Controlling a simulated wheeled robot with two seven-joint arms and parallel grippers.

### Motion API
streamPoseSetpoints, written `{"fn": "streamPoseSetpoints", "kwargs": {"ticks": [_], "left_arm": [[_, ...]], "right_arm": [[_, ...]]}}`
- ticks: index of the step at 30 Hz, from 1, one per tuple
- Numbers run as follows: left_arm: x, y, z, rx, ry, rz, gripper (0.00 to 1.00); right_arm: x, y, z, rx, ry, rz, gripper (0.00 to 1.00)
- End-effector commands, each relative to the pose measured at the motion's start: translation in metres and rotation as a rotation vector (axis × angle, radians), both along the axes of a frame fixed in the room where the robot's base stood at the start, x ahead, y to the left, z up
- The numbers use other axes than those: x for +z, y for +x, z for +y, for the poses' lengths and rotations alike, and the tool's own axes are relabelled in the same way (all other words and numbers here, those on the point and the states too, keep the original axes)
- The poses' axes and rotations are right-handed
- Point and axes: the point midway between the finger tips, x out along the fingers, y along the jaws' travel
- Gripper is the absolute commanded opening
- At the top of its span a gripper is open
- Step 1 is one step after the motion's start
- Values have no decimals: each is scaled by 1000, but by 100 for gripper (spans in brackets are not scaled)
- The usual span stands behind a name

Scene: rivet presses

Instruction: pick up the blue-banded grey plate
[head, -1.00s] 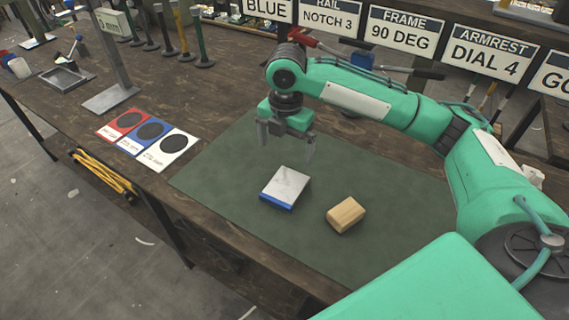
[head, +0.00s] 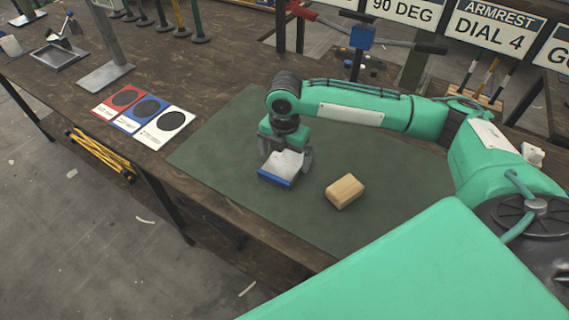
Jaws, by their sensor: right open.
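The grey plate with a blue band (head: 279,171) lies on the green mat (head: 225,205), its blue edge toward the front of the table. My right gripper (head: 285,160) is pointed down over the plate, with its open fingers on either side of it. The right finger shows beside the plate's right edge; the left finger is mostly hidden. I cannot tell whether the fingers touch the plate. My left gripper is not in view.
A wooden block (head: 345,191) lies on the mat just right of the plate. Red, blue and white cards (head: 146,117) with dark circles lie left of the mat. A metal post stand (head: 105,76) is behind them. The mat's front part is clear.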

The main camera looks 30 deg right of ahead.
Motion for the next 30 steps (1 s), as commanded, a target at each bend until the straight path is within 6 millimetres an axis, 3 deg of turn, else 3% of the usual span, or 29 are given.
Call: {"fn": "streamPoseSetpoints", "kwargs": {"ticks": [3,10,20,30], "left_arm": [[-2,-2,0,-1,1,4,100],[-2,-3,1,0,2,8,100],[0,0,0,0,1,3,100],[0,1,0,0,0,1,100]], "right_arm": [[-16,0,-1,-1,-1,1,100],[-18,0,0,0,0,-1,100],[-18,0,-1,0,0,-1,38],[-13,1,-1,0,0,-4,38]]}}
